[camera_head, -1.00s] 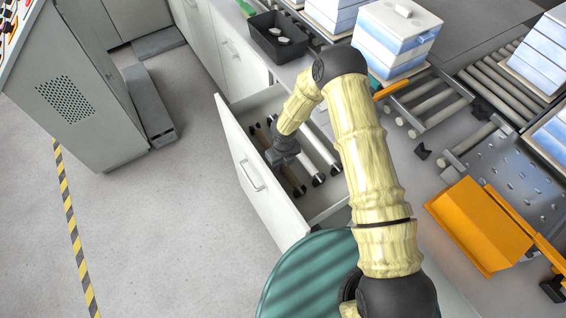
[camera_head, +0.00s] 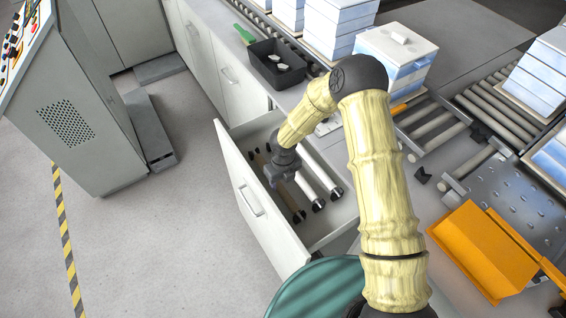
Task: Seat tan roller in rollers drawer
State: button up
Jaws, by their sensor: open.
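The rollers drawer (camera_head: 243,187) is pulled open below the counter. Inside it lie a tan roller (camera_head: 292,206) on the left side and two pale rollers (camera_head: 324,172) to its right, all roughly parallel. My gripper (camera_head: 279,181) is over the open drawer, just above the tan roller, and hides its middle. The fingers point down into the drawer and are open. I cannot tell whether they touch the roller.
A black bin (camera_head: 277,64) with small pale pieces stands on the counter behind the drawer. An orange guard (camera_head: 484,245) and a roller conveyor (camera_head: 492,108) are at right. A grey control cabinet (camera_head: 85,110) stands at left. The floor between is clear.

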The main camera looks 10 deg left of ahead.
notch_tip(320, 180, up, 11)
jog(key=shift+s+r, duration=0.15)
jog(key=shift+d, duration=0.2)
dwell(0.8)
jog(key=s+d+r+n, duration=0.4)
jog(key=d+r+n, duration=0.1)
jog(key=d+n, duration=0.3)
jog(key=s+d+r+n+t, duration=0.1)
jog(key=s+d+r+n, duration=0.3)
jog(key=d+n, duration=0.4)
jog(key=s+d+r+n+t, duration=0.1)
jog(key=s+d+r+n, duration=0.4)
jog(key=d+n, duration=0.3)
jog(key=r+n, duration=0.1)
jog(key=n, duration=0.2)
jog(key=shift+n, duration=0.3)
